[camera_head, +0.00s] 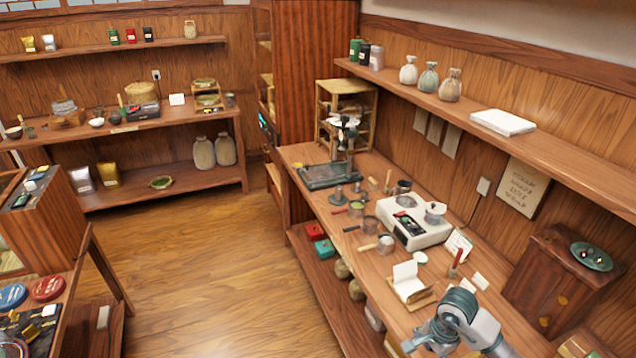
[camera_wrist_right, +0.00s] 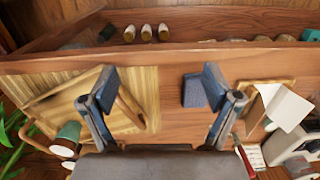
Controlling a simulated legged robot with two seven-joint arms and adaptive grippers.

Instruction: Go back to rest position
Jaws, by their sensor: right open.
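My right gripper (camera_wrist_right: 155,88) shows in the right wrist view with its two fingers spread wide. It is open, and nothing is between the fingers. A bare strip of wooden counter (camera_wrist_right: 172,100) shows beyond them. In the head view, my right arm is at the bottom right, over the near end of the long counter (camera_head: 375,262); its gripper cannot be made out there. My left gripper is in neither view.
In the wrist view, a slatted wooden board (camera_wrist_right: 75,98) lies left of the fingers and a small stand with white paper (camera_wrist_right: 285,107) lies right. In the head view, a white scale (camera_head: 415,222) and small tools crowd the counter. A dark wooden box (camera_head: 550,280) stands right. The floor (camera_head: 215,270) is clear.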

